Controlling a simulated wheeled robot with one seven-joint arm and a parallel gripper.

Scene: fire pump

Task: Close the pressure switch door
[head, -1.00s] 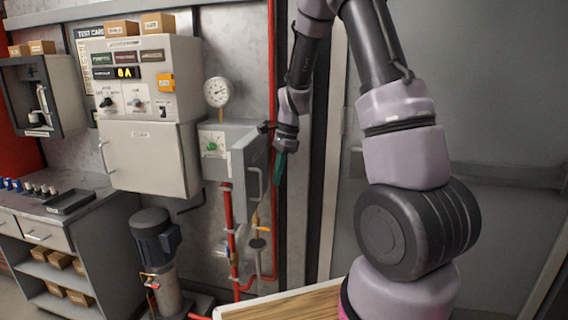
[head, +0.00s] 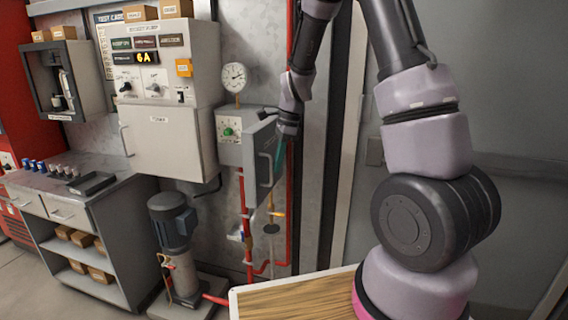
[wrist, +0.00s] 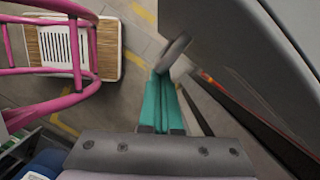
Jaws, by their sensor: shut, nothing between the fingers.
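The pressure switch box (head: 230,135) is a grey wall box with a green button on its front, below a round gauge. In the wrist view, the shut teal fingers (wrist: 163,108) hold nothing. Their tips are close to a grey handle (wrist: 174,52) and the large grey door panel (wrist: 255,55); whether they touch cannot be told.
A large grey control cabinet (head: 165,145) stands left of the box. Red pipes (head: 247,225) run below it, and a pump (head: 172,235) stands on the floor. A wooden-topped surface (head: 295,298) is near my base. A pink frame (wrist: 75,85) shows in the wrist view.

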